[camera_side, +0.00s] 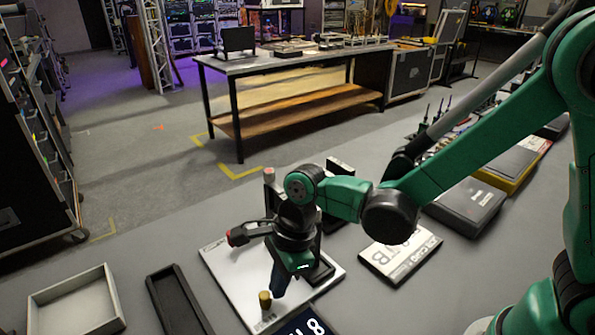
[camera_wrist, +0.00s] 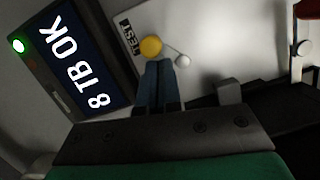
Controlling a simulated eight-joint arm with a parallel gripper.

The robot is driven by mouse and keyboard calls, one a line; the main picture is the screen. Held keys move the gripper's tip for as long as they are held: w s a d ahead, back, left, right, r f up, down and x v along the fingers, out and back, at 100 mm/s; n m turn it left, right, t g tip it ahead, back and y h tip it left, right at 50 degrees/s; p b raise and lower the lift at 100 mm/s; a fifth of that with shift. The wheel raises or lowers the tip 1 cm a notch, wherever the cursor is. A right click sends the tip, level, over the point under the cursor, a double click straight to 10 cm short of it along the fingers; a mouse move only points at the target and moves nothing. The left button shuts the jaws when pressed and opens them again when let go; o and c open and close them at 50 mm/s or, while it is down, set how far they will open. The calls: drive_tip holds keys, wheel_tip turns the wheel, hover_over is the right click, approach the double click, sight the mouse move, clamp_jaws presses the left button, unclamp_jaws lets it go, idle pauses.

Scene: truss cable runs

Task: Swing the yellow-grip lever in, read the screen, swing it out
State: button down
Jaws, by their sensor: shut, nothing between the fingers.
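The yellow grip (camera_side: 264,299) stands upright near the front of a white panel (camera_side: 225,272). In the wrist view the round yellow grip (camera_wrist: 151,46) is by a "TEST" label (camera_wrist: 130,38), with a small pale ball (camera_wrist: 182,61) beside it. The screen (camera_wrist: 78,60) reads "8 TB OK", and a green light (camera_wrist: 19,45) glows at its corner. Part of the screen (camera_side: 302,321) also shows in the side view. My gripper (camera_side: 277,290) is shut and empty. Its fingertips (camera_wrist: 158,66) are right next to the yellow grip; I cannot tell whether they touch.
A red-ended handle (camera_side: 236,238) is on the panel's left side. A white box with dark lettering (camera_side: 400,252) lies to the right. An open grey tray (camera_side: 112,292) and a black tray (camera_side: 178,302) are at left. Dark cases (camera_side: 466,205) line the right side.

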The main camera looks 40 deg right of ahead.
drive_tip(key=shift+a+m, duration=0.1)
drive_tip(key=shift+m, duration=0.5)
drive_tip(key=shift+w+a, duration=0.2)
drive_tip(key=shift+a, duration=0.3)
idle(1.8)
drive_tip(key=shift+w+a, duration=0.45)
drive_tip(key=shift+a, duration=0.05)
idle(1.8)
drive_tip(key=shift+d, duration=0.2)
idle(0.7)
drive_tip(key=shift+d, duration=0.75)
drive_tip(key=shift+r, duration=0.1)
drive_tip(key=s+a+v, duration=0.1)
drive_tip(key=v, duration=0.8)
drive_tip(key=shift+s+r, duration=0.25)
drive_tip(key=shift+r, duration=0.15)
